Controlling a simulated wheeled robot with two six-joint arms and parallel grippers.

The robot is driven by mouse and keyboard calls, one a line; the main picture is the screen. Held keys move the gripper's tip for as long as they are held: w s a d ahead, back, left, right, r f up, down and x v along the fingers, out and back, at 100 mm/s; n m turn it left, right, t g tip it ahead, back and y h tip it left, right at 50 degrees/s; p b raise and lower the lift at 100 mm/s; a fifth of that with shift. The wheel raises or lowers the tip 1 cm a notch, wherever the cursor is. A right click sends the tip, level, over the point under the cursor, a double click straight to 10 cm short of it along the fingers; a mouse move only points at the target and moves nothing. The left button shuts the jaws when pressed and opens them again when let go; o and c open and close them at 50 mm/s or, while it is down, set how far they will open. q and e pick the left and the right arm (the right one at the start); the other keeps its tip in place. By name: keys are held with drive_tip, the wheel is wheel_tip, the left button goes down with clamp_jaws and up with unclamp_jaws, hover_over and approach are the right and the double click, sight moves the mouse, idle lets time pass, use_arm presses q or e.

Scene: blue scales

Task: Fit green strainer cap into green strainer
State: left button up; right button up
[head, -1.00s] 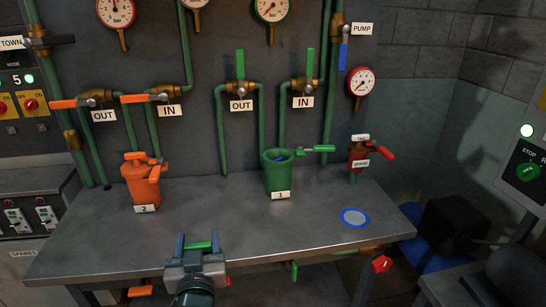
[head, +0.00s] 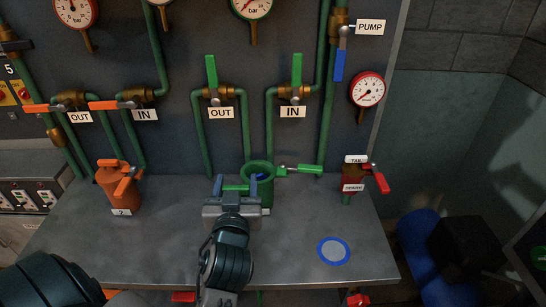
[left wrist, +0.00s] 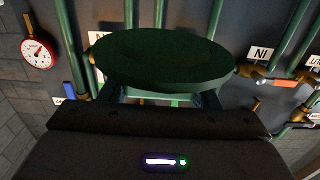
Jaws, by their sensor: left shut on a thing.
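In the left wrist view, the cap (left wrist: 165,60) is a dark green disc beyond the fingers. I cannot tell whether the cap touches the strainer. My right gripper is not in view.
An orange strainer (head: 120,186) stands at left on the grey table (head: 160,245). A blue-ringed disc (head: 333,251) lies at front right. A red tagged valve (head: 353,180) stands at the back right. Green pipes and valve handles (head: 211,72) rise behind the strainer.

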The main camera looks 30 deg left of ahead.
use_arm(q)
drive_tip(key=shift+w+r, duration=0.2)
drive_tip(key=shift+w, duration=0.25)
drive_tip(key=b, duration=0.1)
drive_tip(key=w+b, duration=0.1)
drive_tip(key=shift+w+a+f+b, duration=0.25)
drive_tip(key=shift+w+a+b, duration=0.05)
drive_tip(key=shift+w+b, duration=0.1)
drive_tip(key=w+a+f+p, duration=0.1)
drive_tip(key=w, duration=0.3)
drive_tip(key=w+a+f+p, duration=0.1)
drive_tip(key=w+a, duration=0.1)
drive_tip(key=w, duration=0.2)
drive_tip(key=w+a+f+p, duration=0.1)
drive_tip(key=w+f+p, duration=0.1)
drive_tip(key=w, duration=0.2)
drive_tip(key=shift+w+a+f, duration=0.1)
drive_tip(key=shift+w+a, duration=0.05)
drive_tip(key=shift+w, duration=0.25)
drive_tip(key=shift+f, duration=0.1)
